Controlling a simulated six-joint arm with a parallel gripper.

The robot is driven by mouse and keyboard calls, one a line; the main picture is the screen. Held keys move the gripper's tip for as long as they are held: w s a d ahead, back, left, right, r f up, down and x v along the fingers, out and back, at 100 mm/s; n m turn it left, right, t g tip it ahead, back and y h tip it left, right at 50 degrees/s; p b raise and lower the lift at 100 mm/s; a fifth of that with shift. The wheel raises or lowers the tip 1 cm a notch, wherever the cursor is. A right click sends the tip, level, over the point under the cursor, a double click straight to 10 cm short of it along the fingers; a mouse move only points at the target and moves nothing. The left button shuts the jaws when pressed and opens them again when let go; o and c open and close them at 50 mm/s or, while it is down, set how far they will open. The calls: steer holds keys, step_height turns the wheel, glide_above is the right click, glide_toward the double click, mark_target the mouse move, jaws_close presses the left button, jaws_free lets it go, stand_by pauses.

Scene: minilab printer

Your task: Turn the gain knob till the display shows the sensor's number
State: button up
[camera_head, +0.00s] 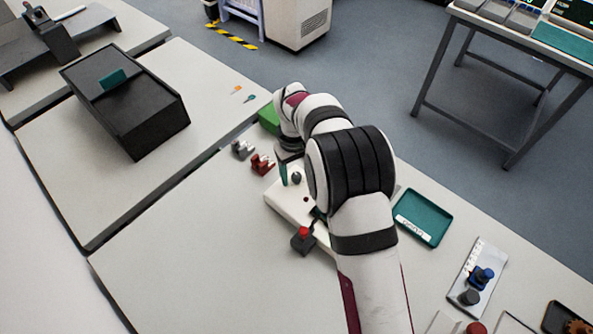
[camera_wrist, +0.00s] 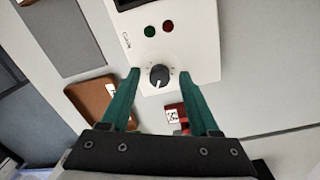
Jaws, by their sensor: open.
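The gain knob (camera_wrist: 158,76) is dark and round with a pale pointer mark, on a white panel (camera_wrist: 200,45) in the wrist view. A green dot (camera_wrist: 150,31) and a red dot (camera_wrist: 168,25) sit beyond it. Only the edge of a dark display (camera_wrist: 130,4) shows at the top; no number is readable. My gripper (camera_wrist: 159,72) is open, its teal fingers on either side of the knob, with visible gaps. In the head view the white unit (camera_head: 287,207) is partly hidden by my arm. I cannot tell which thing is the sensor.
A small box with a red button (camera_head: 303,238) stands by the unit's front. Red (camera_head: 262,164) and grey (camera_head: 241,149) small parts lie left of it. A teal tray (camera_head: 424,216) is to the right. The bench at front left is clear.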

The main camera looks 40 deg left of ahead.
steer(key=shift+f, duration=0.15)
jaws_close()
steer(key=shift+m, duration=2.7)
jaws_free()
